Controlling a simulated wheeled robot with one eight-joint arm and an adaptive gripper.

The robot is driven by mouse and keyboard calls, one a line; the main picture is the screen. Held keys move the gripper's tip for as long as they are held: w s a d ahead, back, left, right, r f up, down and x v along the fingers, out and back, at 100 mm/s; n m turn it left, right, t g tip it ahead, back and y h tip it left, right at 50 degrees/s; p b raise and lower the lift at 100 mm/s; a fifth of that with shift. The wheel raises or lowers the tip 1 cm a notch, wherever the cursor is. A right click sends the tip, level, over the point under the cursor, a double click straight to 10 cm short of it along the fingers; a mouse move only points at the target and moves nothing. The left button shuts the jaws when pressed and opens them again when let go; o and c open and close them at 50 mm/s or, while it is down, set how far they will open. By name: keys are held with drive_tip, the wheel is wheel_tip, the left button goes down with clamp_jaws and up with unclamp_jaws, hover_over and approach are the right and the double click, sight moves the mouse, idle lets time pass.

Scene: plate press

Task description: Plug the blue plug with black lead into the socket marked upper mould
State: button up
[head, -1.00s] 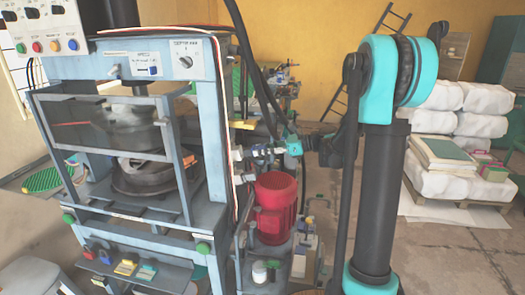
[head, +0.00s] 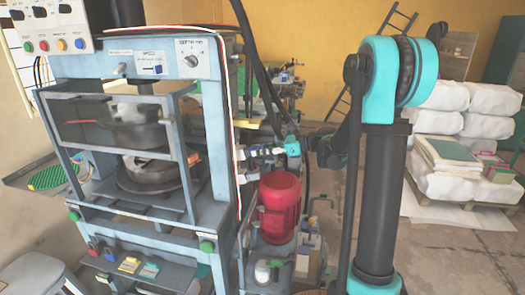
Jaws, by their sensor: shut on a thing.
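My gripper (head: 281,149) is small in the head view, at the right side of the press, with its teal wrist just to the right. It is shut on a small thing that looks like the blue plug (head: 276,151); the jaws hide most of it. Its black lead cannot be told from the black cables beside it. Pale connectors (head: 250,153) stick out from the press side, just left of the gripper. The socket marked upper mould cannot be picked out, as the markings are too small to read. Whether plug and socket touch cannot be told.
The press (head: 215,130) with its blue-grey frame fills the left. Black cables (head: 262,75) hang down close to my gripper. A red motor (head: 279,205) stands below it. Wrapped white bales (head: 450,125) lie on a pallet at the right. Open floor lies between.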

drive_tip(key=shift+x, duration=0.9)
drive_tip(key=o, duration=1.2)
drive_tip(key=shift+o, duration=0.2)
